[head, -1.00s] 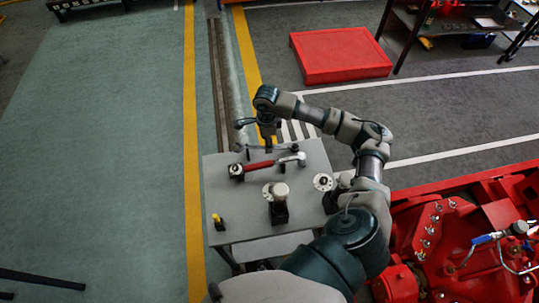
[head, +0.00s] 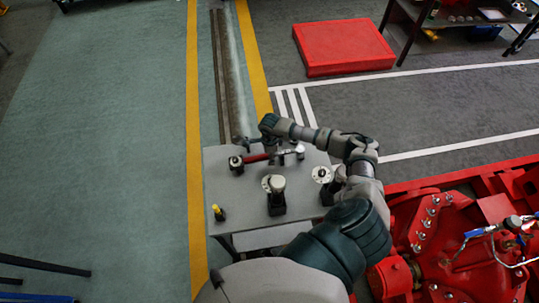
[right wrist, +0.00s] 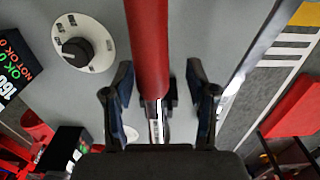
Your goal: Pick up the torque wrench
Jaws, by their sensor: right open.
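The torque wrench (head: 256,158) lies across the grey table, with a red handle and a round dark end at the left. In the right wrist view its red handle (right wrist: 148,50) runs down to a silver shaft between my fingers. My right gripper (right wrist: 163,105) is open, with one finger on each side of the wrench and gaps visible on both sides. In the head view my right gripper (head: 278,152) is over the wrench, partly hidden by my wrist. I do not see my left gripper.
The grey table (head: 240,222) also holds a black device with a pale round top (head: 277,184), a white dial (head: 322,174) and a small yellow-and-black item (head: 218,212). Red machinery (head: 440,240) stands at the right. A red platform (head: 343,47) lies on the floor beyond.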

